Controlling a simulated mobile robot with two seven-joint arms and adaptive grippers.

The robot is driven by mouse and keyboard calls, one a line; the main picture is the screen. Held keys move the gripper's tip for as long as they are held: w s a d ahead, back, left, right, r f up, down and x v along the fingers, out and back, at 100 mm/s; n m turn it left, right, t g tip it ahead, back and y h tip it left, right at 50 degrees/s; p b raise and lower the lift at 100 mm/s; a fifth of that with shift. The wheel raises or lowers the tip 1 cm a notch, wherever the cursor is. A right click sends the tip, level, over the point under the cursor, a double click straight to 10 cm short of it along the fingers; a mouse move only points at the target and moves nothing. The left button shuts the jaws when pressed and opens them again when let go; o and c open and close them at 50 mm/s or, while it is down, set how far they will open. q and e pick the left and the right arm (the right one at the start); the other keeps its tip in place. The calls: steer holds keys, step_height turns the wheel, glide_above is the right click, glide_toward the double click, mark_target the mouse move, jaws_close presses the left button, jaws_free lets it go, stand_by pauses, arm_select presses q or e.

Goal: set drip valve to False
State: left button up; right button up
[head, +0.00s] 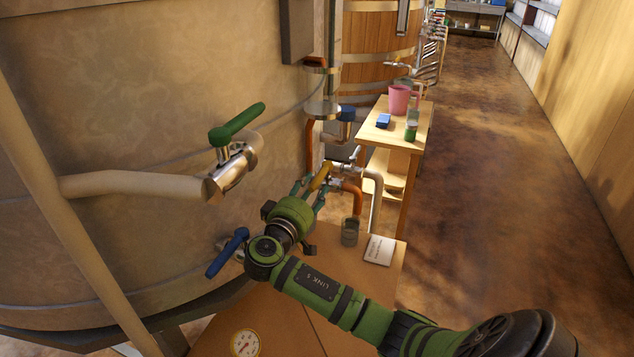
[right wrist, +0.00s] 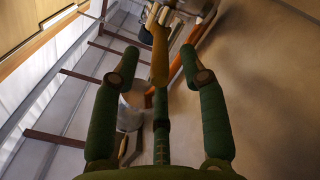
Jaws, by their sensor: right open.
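A valve with a yellow lever (head: 320,178) sits on the metal and copper pipework beside the big tank. I cannot read a label naming it the drip valve. My right gripper (head: 308,191) is at this lever, its fingers open on either side of it. The valve body is partly hidden behind the lever and fingers. My left gripper is not in view.
A green-handled valve (head: 237,125) and a blue-handled valve (head: 228,253) project from the tank (head: 110,120). A glass jar (head: 350,232) and a white card (head: 379,250) are on the near table. A farther table (head: 370,140) holds a pink bucket (head: 399,99). The right floor is clear.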

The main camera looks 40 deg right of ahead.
steer(key=shift+v, duration=1.5)
